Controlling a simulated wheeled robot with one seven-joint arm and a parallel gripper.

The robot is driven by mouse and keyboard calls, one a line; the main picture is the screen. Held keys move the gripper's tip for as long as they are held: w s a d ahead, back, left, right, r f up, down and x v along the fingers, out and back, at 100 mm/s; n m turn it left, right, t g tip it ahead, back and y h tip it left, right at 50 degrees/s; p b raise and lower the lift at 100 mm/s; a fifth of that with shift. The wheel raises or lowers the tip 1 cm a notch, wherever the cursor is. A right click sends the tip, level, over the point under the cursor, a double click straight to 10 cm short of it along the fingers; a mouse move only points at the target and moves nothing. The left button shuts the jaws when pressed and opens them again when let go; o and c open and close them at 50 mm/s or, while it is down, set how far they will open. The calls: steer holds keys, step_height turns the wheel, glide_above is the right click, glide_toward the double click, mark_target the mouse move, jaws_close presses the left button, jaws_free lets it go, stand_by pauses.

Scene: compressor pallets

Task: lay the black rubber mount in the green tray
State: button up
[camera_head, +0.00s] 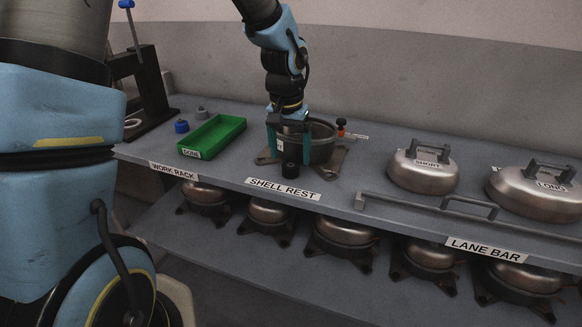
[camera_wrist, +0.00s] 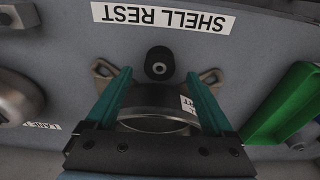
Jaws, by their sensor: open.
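The black rubber mount (camera_head: 290,170) is a short dark cylinder standing on the shelf just behind the SHELL REST label. In the wrist view the mount (camera_wrist: 158,62) shows its end with a pale-ringed hole. My gripper (camera_head: 290,157) points down over it, with its teal fingers open. In the wrist view my gripper (camera_wrist: 160,76) has a fingertip on either side of the mount's line, with gaps; the mount appears just beyond the tips. The green tray (camera_head: 226,134), labelled DONE, lies left of my gripper and looks empty. It shows at the right in the wrist view (camera_wrist: 274,112).
A dark compressor shell (camera_head: 322,148) on a footed base stands right behind the mount. Blue and grey caps (camera_head: 181,126) sit left of the tray. Lids marked SHORT (camera_head: 423,172) and LONG (camera_head: 535,193) and a grey bar (camera_head: 430,212) lie right. Several compressors fill the lower shelf.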

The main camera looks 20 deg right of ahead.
mark_target(291, 165)
steer(key=shift+d+f, duration=0.15)
steer(key=shift+f, duration=1.35)
steer(key=shift+c, duration=0.2)
jaws_close()
